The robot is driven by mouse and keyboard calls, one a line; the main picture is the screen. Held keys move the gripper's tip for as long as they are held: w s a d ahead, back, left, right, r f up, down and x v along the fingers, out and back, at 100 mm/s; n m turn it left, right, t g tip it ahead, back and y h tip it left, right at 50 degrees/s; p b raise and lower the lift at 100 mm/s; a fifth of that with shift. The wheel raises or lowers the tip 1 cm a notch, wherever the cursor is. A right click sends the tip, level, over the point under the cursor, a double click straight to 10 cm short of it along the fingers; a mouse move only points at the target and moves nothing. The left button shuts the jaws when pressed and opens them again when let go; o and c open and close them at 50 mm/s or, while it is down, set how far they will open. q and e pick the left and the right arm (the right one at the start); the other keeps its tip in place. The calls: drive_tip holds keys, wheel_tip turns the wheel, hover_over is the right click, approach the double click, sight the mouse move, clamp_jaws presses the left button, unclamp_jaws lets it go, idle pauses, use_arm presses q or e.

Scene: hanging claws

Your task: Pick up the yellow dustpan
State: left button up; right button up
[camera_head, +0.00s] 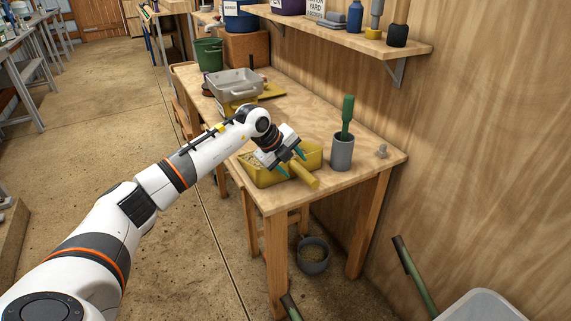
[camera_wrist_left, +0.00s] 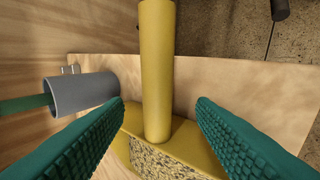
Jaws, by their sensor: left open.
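The yellow dustpan (camera_head: 312,157) lies on the wooden table, its handle (camera_head: 302,175) pointing toward the front edge. Its pan holds grainy, speckled material, which also shows in the left wrist view (camera_wrist_left: 165,163). My left gripper (camera_head: 291,162) is open above the dustpan. In the left wrist view its two green fingers (camera_wrist_left: 160,115) stand on either side of the yellow handle (camera_wrist_left: 157,70), with a gap on both sides. My arm and gripper hide part of the pan in the head view. My right gripper is not in view.
A grey cup (camera_head: 342,153) with a green-handled tool (camera_head: 347,117) stands right of the dustpan. A small grey item (camera_head: 382,151) sits near the table's right edge. A grey tray (camera_head: 234,84) lies farther back. A shelf (camera_head: 350,37) overhangs the table's back side.

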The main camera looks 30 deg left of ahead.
sight(298, 168)
use_arm(q)
drive_tip(key=x, duration=0.5)
drive_tip(key=shift+w+d+r, duration=0.1)
clamp_jaws()
drive_tip(key=shift+r, duration=0.2)
